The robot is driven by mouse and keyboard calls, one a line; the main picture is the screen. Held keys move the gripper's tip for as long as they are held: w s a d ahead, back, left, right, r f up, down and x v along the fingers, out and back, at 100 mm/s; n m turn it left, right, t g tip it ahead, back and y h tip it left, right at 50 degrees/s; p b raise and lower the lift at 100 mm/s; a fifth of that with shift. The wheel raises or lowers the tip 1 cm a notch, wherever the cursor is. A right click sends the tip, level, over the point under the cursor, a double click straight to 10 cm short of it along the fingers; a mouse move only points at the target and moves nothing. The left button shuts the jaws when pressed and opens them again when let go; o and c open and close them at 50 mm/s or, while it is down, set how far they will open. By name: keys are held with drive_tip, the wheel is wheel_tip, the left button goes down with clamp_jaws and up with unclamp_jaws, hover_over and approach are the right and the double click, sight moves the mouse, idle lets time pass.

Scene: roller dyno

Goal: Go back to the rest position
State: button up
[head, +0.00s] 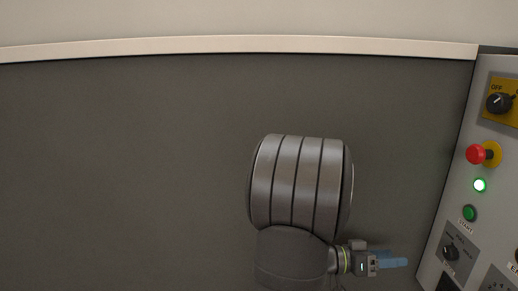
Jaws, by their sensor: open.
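My gripper (403,262) shows at the lower right of the head view, beside my large grey arm link. Its blue fingers point right, toward the control panel (447,215), and stay apart from it. The fingers are open, and nothing shows between them. The fingers overlap from this angle, so the gap between them is hard to see. No marker for a rest position is in view.
The panel carries an OFF-labelled black rotary switch (499,103), a red mushroom button (477,154), a lit green lamp (480,185), a green button (470,213) and a lower black knob (450,252). The dark grey surface (130,170) at left is clear. A pale rail (240,44) edges its top.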

sight(446, 254)
drive_tip(key=d, duration=1.4)
drive_tip(key=shift+d, duration=0.4)
drive_tip(key=m, duration=0.3)
drive_tip(key=shift+a+m, duration=0.15)
drive_tip(key=shift+m, duration=0.15)
drive_tip(key=m, duration=0.7)
drive_tip(key=shift+m, duration=2.4)
drive_tip(key=shift+o, duration=0.3)
